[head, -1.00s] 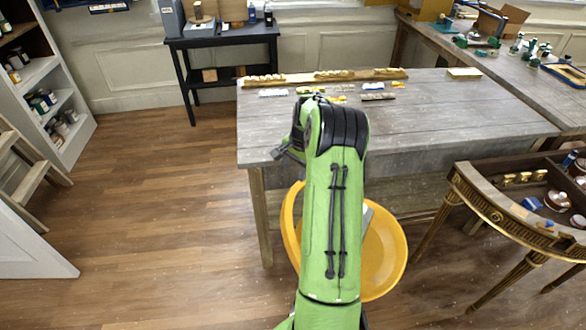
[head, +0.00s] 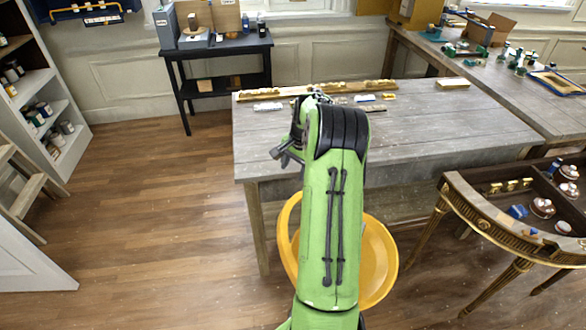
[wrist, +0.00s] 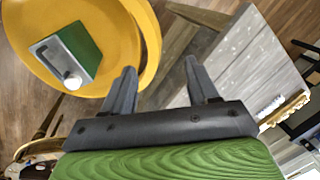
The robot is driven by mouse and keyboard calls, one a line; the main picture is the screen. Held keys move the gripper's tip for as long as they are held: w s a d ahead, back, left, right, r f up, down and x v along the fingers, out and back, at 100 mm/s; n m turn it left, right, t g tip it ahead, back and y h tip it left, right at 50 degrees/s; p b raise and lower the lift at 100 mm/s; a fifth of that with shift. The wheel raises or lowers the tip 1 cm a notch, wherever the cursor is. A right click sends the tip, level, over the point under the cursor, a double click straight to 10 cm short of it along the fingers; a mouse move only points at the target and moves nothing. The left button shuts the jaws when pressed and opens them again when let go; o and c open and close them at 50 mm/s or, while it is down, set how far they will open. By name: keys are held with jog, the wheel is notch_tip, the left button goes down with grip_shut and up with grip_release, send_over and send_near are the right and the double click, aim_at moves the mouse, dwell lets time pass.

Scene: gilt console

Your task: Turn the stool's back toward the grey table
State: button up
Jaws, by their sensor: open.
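The yellow stool (head: 378,262) stands at the front edge of the grey table (head: 440,115). My arm hides its middle in the head view. Its curved back (head: 287,235) shows as a band on the left side of the seat. In the wrist view the seat (wrist: 30,72) fills the upper left, and the back (wrist: 150,42) curves along the seat's right edge. My gripper (wrist: 160,66) is open, with its fingertips on either side of the back's band in that picture. I cannot tell whether they touch it.
A grey and green box with a white knob (wrist: 73,80) is on the stool seat. A gilt console (head: 480,215) with small items stands close on the right. A dark side table (head: 215,55) and a white shelf (head: 45,85) stand at the back left.

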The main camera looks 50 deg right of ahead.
jog(key=shift+s+r, duration=0.1)
jog(key=shift+r, duration=0.5)
jog(key=s+r+p, duration=0.1)
jog(key=s+r, duration=0.2)
jog(key=r, duration=1.2)
jog(key=shift+r, duration=0.25)
jog(key=shift+d, duration=0.1)
